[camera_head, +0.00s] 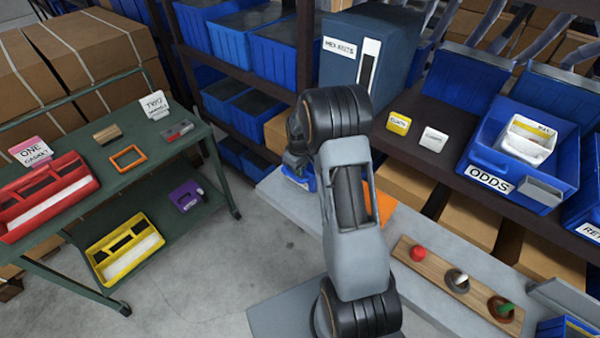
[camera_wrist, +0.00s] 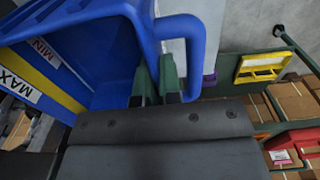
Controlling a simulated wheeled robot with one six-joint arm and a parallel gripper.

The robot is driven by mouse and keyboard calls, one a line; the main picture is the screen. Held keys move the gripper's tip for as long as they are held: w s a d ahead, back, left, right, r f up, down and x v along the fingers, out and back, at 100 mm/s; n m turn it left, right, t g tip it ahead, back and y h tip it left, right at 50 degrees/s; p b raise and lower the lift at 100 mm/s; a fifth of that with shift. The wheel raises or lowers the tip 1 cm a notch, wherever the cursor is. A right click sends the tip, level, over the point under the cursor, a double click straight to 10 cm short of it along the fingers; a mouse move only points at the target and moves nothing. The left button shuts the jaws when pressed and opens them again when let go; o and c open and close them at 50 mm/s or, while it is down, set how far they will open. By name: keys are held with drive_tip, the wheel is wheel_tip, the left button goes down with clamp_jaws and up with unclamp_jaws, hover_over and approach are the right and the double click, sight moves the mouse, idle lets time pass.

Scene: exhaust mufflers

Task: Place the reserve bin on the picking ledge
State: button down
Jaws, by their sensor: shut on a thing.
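A blue bin with MIN and MAX labels and a yellow stripe (camera_wrist: 105,75) fills the upper left of the wrist view. My gripper (camera_wrist: 157,85) is shut on it at the side with the blue loop handle. In the head view only a small blue part of the bin (camera_head: 300,182) shows beneath my gripper (camera_head: 297,160); my arm hides the rest. It is over the far left end of the grey ledge (camera_head: 455,238). I cannot tell whether the bin touches the ledge. No label reading "reserve" is visible.
On the ledge, a wooden board (camera_head: 436,274) holds red, grey and green-topped pieces; an orange item (camera_head: 380,208) is partly hidden. The shelf behind holds the ODDS bin (camera_head: 487,179) and a MIX-KITS box (camera_head: 345,75). A green cart (camera_head: 90,180) stands left, across clear floor.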

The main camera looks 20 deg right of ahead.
drive_tip(key=shift+d+f+p, duration=0.1)
drive_tip(key=shift+f+p, duration=0.55)
drive_tip(key=shift+f, duration=1.1)
drive_tip(key=shift+f, duration=0.2)
drive_tip(key=c, duration=1.3)
unclamp_jaws()
drive_tip(key=shift+r, duration=0.1)
